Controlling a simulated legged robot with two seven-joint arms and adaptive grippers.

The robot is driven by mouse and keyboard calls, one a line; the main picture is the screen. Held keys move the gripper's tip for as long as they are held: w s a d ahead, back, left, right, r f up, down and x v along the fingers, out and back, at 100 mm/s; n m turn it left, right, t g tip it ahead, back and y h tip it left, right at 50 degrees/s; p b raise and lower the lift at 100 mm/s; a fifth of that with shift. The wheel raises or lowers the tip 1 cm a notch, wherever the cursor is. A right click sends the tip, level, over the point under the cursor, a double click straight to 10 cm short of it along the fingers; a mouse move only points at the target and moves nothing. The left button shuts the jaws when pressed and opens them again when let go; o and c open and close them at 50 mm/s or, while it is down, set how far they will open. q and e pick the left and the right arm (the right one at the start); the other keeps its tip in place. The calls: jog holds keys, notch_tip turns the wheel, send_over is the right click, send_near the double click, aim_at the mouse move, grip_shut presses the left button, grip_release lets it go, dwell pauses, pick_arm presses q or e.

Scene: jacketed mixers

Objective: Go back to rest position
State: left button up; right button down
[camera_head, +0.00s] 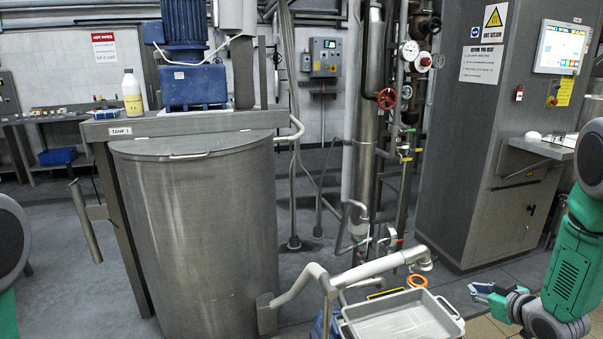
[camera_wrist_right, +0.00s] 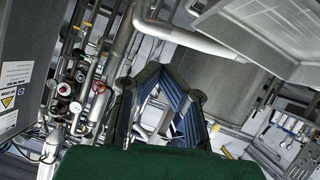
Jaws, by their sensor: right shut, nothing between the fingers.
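My right gripper (camera_head: 480,292) is at the lower right in the head view, on my green right arm. It is shut and empty, right of the grey tray (camera_head: 452,322) and apart from it. In the right wrist view its blue-grey fingers (camera_wrist_right: 166,88) show in the middle, with nothing held between them. Only a dark and green part of my left arm shows at the left edge of the head view. My left gripper is outside the view.
A steel tank (camera_head: 195,230) labelled TANK 3 stands left, with a blue motor and a white bottle (camera_head: 132,93) above. A bent pipe (camera_head: 350,275) reaches over the tray's back. A tall grey cabinet (camera_head: 470,150) stands behind my right arm.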

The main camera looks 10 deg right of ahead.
jog(key=s+a+f+m+g, duration=0.2)
jog(key=s+a+f+g, duration=0.4)
jog(key=s+a+f, duration=0.8)
jog(key=s+a+m+g, duration=0.1)
jog(key=s+a+g, duration=0.2)
jog(key=s+a, duration=0.55)
jog(key=s+a+g, duration=0.3)
jog(key=s, duration=1)
notch_tip(320, 180, down, 9)
jog(key=w+a+n+b, duration=0.1)
jog(key=b, duration=0.9)
jog(key=shift+w, duration=0.25)
jog(key=shift+a, duration=0.1)
jog(key=shift+w+f, duration=0.1)
